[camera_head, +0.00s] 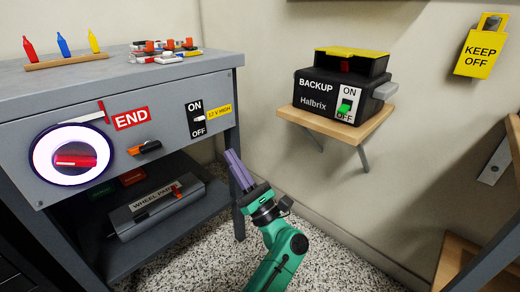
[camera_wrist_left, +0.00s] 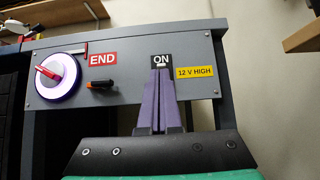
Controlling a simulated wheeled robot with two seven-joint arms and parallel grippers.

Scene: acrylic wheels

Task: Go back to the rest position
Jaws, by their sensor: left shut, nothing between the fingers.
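My left gripper (camera_head: 231,157) has purple fingers pressed together with nothing between them. In the head view it is in front of the grey bench's lower right side, below the ON/OFF switch (camera_head: 198,119), and touches nothing that I can see. In the left wrist view the shut fingers (camera_wrist_left: 161,72) point up at the panel and cover part of that switch's label. A glowing white wheel (camera_head: 42,152) with a purple rim and a red handle (camera_head: 75,161) is on the panel's left. It also shows in the left wrist view (camera_wrist_left: 60,88). My right gripper is not in view.
The grey bench (camera_head: 150,80) carries coloured pegs and loose parts on top and a wheel parts case (camera_head: 150,212) below. An orange-black lever (camera_head: 145,147) sticks out of the panel. A black backup box (camera_head: 318,92) stands on a wooden wall shelf (camera_head: 335,128). Speckled floor is open at right.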

